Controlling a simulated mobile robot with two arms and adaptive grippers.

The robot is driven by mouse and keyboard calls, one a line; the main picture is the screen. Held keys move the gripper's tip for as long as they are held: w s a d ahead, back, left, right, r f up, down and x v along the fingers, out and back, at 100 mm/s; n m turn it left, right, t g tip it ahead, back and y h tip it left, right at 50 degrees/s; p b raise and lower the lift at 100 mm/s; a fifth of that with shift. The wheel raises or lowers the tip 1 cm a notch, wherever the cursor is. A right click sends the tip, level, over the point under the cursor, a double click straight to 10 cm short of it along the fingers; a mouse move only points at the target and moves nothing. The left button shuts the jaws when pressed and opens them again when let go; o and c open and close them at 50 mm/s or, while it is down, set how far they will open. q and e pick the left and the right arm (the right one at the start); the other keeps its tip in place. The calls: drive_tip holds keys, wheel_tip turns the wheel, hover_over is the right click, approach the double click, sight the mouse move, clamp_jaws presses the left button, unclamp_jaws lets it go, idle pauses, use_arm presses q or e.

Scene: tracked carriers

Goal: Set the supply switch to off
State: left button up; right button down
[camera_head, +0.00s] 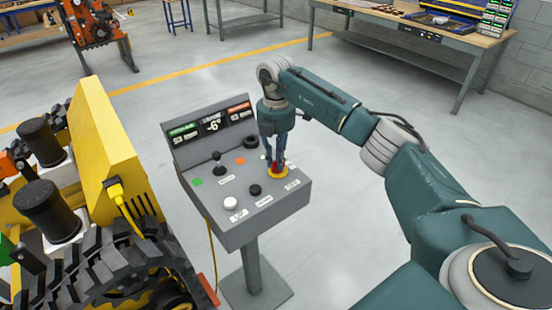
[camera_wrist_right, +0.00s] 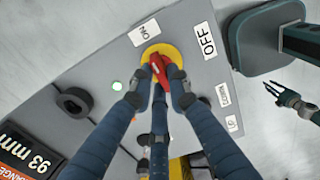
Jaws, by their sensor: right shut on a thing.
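The supply switch, a red handle on a round yellow plate (camera_head: 285,174), sits at the right side of the grey control panel (camera_head: 262,224). In the right wrist view the red handle (camera_wrist_right: 157,65) lies between the fingertips of my right gripper (camera_wrist_right: 160,88), which is shut on it. The handle's visible end points roughly toward the ON label (camera_wrist_right: 145,33); the OFF label (camera_wrist_right: 208,40) is to its right. Fingers hide part of the handle. My right gripper (camera_head: 278,166) points down in the head view. A dark gripper, apparently my left (camera_wrist_right: 291,103), shows small at the right edge; its opening is unclear.
The panel carries a black joystick (camera_head: 217,158), a white button (camera_head: 231,202), black knobs and a display (camera_head: 212,125). A yellow tracked carrier (camera_head: 110,150) stands close on the left. A workbench (camera_head: 430,30) stands behind; the floor between is clear.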

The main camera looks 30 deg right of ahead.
drive_tip(key=shift+n, duration=0.4)
drive_tip(key=shift+r+n, duration=0.1)
drive_tip(key=shift+n, duration=0.6)
drive_tip(key=n, duration=0.5)
drive_tip(key=shift+s+a, duration=0.1)
drive_tip(key=shift+s, duration=0.05)
drive_tip(key=n, duration=0.5)
drive_tip(key=shift+s+n, duration=0.15)
drive_tip(key=shift+n, duration=0.15)
use_arm(q)
drive_tip(key=shift+w, duration=0.25)
use_arm(e)
drive_tip(key=n, duration=0.4)
drive_tip(key=shift+s+n, duration=0.1)
drive_tip(key=shift+n, duration=0.3)
drive_tip(key=c, duration=1.7)
unclamp_jaws()
drive_tip(key=shift+o, duration=0.2)
